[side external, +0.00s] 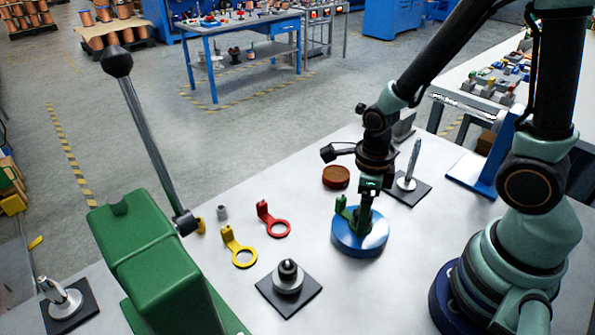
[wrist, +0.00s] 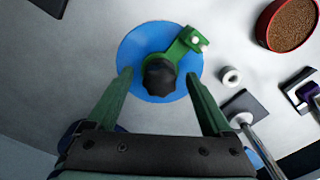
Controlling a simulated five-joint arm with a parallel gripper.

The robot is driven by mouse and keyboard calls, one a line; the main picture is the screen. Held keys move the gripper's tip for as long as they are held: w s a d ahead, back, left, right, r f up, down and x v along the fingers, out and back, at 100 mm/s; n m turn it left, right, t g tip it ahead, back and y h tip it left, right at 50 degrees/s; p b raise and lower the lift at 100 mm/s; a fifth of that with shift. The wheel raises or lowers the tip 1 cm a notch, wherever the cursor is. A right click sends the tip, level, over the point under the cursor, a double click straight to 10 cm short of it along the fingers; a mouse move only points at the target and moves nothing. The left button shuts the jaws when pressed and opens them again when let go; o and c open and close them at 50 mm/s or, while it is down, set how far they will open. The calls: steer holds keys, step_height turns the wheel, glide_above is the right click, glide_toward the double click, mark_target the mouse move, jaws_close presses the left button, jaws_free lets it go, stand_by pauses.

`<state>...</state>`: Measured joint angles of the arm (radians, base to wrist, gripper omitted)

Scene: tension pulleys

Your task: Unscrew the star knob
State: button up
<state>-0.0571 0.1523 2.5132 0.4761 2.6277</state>
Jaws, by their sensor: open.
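The star knob (wrist: 160,77) is black and lobed. In the wrist view it sits over the ring end of a green bracket (wrist: 188,44), above a round blue base (wrist: 137,50). My gripper (wrist: 160,75) is open, with one green finger on each side of the knob and a gap on both sides. In the side external view my gripper (side external: 364,212) points down over the blue base (side external: 345,243) and hides the knob. The green bracket (side external: 341,207) sticks up beside the fingers there.
A red round container (side external: 336,177) stands behind the base. A plate with an upright spindle (side external: 409,183) is behind right. Red (side external: 275,227) and yellow (side external: 241,256) ring brackets lie left. A black knob on a square plate (side external: 289,280) stands in front. A green lever machine (side external: 160,260) is far left.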

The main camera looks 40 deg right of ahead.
jaws_close()
steer(key=shift+n, duration=1.2)
steer(key=shift+r, duration=0.3)
steer(key=shift+r, duration=0.35)
steer(key=shift+r, duration=0.4)
steer(key=shift+r, duration=2.5)
